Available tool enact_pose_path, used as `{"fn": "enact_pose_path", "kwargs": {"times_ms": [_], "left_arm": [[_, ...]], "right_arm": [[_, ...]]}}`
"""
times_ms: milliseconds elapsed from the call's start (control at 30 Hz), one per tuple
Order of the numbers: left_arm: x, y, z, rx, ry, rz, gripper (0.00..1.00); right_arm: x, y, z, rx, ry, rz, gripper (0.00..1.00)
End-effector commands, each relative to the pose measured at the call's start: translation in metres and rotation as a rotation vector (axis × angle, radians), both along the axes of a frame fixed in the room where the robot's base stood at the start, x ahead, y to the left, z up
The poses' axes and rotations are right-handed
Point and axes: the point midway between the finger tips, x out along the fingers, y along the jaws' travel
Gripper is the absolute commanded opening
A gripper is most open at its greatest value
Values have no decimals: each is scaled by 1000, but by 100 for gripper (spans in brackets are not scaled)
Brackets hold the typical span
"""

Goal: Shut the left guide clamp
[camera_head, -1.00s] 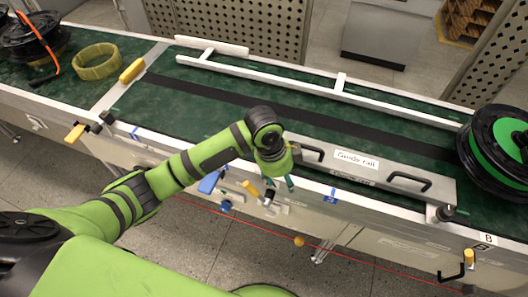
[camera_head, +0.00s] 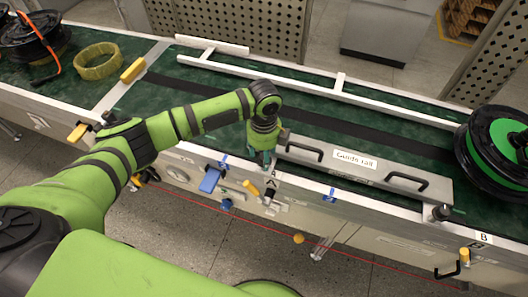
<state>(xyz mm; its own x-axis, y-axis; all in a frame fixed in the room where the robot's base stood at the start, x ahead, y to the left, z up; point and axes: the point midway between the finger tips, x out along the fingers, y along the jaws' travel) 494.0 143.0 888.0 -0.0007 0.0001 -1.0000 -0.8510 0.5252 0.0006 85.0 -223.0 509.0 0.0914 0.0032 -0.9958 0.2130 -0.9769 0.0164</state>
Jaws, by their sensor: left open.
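The guide rail (camera_head: 355,175), a long grey bar with two black handles and a "Guide rail" label, lies along the near side of the conveyor. Near its left end, on the conveyor's front side by the label A, is the left guide clamp with its yellow-tipped lever (camera_head: 252,188) hanging over the front. My left gripper (camera_head: 262,160) is open, pointing down just above and behind this clamp, near the rail's left end. It appears apart from the lever. The arm and gripper body hide part of the rail's end. My right gripper is not in view.
A second clamp with a yellow-tipped lever (camera_head: 464,256) hangs by label B at the right. A blue part (camera_head: 210,180) juts from the front side left of the clamp. A green-black reel (camera_head: 500,150) stands at the right end. The belt (camera_head: 200,90) behind is largely clear.

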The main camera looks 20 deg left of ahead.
Motion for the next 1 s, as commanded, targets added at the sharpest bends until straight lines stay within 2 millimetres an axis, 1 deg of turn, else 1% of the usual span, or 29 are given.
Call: {"fn": "enact_pose_path", "kwargs": {"times_ms": [100, 333, 367, 400, 467, 500, 667, 767, 1000], "left_arm": [[0, 0, -5, 0, 0, 0, 54], [0, 0, -6, 0, -1, 0, 54], [0, 0, -6, 0, -1, 0, 42], [0, 0, -6, 0, -1, 0, 26], [0, 0, -6, 0, -1, 0, 2], [0, 0, -6, 0, -1, 0, 0], [0, 1, -6, 2, -1, -3, 0], [0, 1, -5, 3, -2, -48, 0], [1, 1, -4, 3, -1, -316, 0]], "right_arm": [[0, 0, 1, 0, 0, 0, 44], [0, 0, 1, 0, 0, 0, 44], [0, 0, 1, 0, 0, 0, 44], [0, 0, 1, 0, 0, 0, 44], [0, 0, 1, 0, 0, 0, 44], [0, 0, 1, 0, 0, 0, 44], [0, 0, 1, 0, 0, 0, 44], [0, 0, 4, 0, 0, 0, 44], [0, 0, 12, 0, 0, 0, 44]]}}
